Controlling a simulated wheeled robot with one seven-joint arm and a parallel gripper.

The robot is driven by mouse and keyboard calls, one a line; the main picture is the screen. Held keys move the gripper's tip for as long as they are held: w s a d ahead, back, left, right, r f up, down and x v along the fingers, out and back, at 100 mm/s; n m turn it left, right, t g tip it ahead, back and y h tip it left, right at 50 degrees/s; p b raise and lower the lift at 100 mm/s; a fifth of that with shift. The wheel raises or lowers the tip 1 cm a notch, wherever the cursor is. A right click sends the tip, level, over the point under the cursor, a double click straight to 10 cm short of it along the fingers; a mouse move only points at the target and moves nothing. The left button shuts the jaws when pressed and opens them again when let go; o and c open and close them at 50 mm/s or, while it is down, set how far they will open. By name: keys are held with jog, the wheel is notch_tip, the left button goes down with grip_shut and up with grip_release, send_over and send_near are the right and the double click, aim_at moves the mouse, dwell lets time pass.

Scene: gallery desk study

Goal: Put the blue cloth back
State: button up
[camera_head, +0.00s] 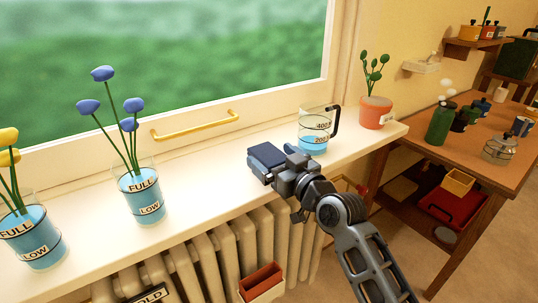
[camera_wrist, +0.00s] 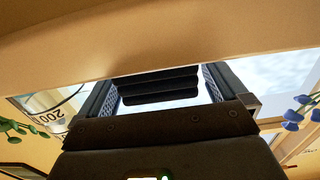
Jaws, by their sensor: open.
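The blue cloth (camera_head: 267,154), a dark folded block, is on the windowsill (camera_head: 92,225) or just above it; I cannot tell which. It also shows as a dark layered stack (camera_wrist: 155,86) in the wrist view. My gripper (camera_head: 271,170) is at the cloth, with its fingers open on either side of it in the wrist view (camera_wrist: 158,90). A gap shows between the stack and the fingers. The cloth's underside is hidden.
A measuring jug (camera_head: 314,130) with blue water stands close behind my gripper, then a potted plant (camera_head: 375,112). Flower glasses (camera_head: 141,196) stand on the left sill. A radiator (camera_head: 228,250) is below; a cluttered wooden table (camera_head: 490,160) is at right. Sill between glasses and gripper is clear.

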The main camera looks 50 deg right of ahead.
jog(key=s+a+f+n+g+y, duration=0.1)
jog(key=s+a+f, duration=0.1)
jog(key=s+a, duration=0.5)
jog(key=s+a+f+n+y, duration=0.1)
jog(key=s+a, duration=0.6)
jog(key=s, duration=0.9)
jog(key=s+a+f+n+g+y+b, duration=0.1)
jog(key=s+a+f+y, duration=0.1)
jog(key=s+a, duration=0.6)
jog(key=shift+s+f+g+y, duration=0.35)
jog(key=shift+s+y, duration=0.15)
jog(key=shift+s, duration=1.55)
jog(key=shift+a, duration=0.1)
